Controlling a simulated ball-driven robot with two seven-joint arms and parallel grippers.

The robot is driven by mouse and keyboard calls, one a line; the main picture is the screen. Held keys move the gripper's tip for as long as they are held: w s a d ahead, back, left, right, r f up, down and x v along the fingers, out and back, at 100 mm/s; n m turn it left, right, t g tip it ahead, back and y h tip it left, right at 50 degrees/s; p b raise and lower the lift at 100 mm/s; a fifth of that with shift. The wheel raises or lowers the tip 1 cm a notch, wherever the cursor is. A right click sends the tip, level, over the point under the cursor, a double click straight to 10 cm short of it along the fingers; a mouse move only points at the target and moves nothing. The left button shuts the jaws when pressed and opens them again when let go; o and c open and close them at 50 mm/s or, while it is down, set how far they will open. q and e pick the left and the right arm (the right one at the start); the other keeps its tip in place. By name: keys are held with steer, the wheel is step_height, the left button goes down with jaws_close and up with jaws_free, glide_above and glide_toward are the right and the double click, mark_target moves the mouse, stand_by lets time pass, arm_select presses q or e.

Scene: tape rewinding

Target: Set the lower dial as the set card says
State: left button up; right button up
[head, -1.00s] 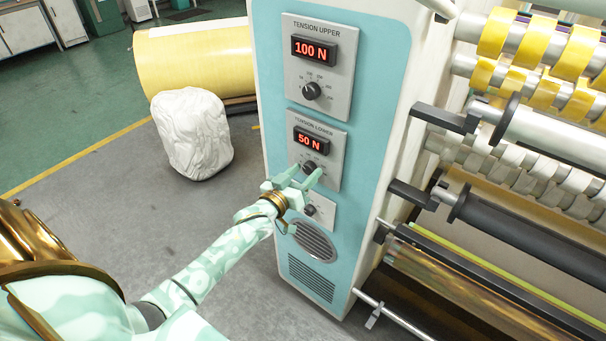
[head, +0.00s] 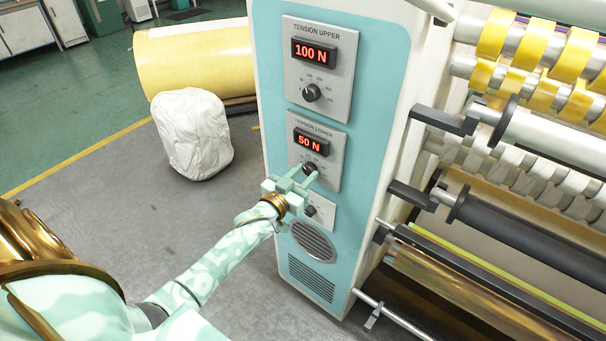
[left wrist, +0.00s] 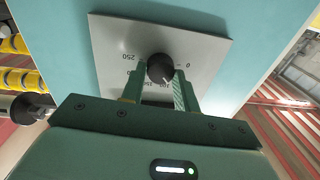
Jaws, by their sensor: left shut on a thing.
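The lower tension dial (head: 309,168) is a small black knob under the TENSION LOWER display (head: 311,142), which reads 50 N in red. My left gripper (head: 302,172) reaches it from below left. In the left wrist view the black knob (left wrist: 160,68) sits between the two green fingers of my left gripper (left wrist: 160,85), which are shut on it. Scale marks around the knob show 0 and 250; some others are partly hidden. The upper tension dial (head: 311,92) stands under a display (head: 314,52) reading 100 N. No set card can be made out. My right gripper is not in view.
A smaller knob (head: 310,211) sits on a plate just below the lower panel. Machine rollers (head: 530,235) and black brackets jut out on the right. A white wrapped bundle (head: 193,135) and a yellow roll (head: 195,60) stand on the floor at left.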

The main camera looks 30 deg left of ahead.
arm_select(q)
steer(key=shift+m, duration=2.2)
steer(key=o, duration=1)
steer(key=shift+c, duration=0.2)
steer(key=s+p, duration=0.1)
steer(key=s, duration=1.5)
steer(key=shift+s+a+f, duration=0.15)
steer(key=shift+a+f, duration=0.1)
steer(key=shift+f, duration=0.1)
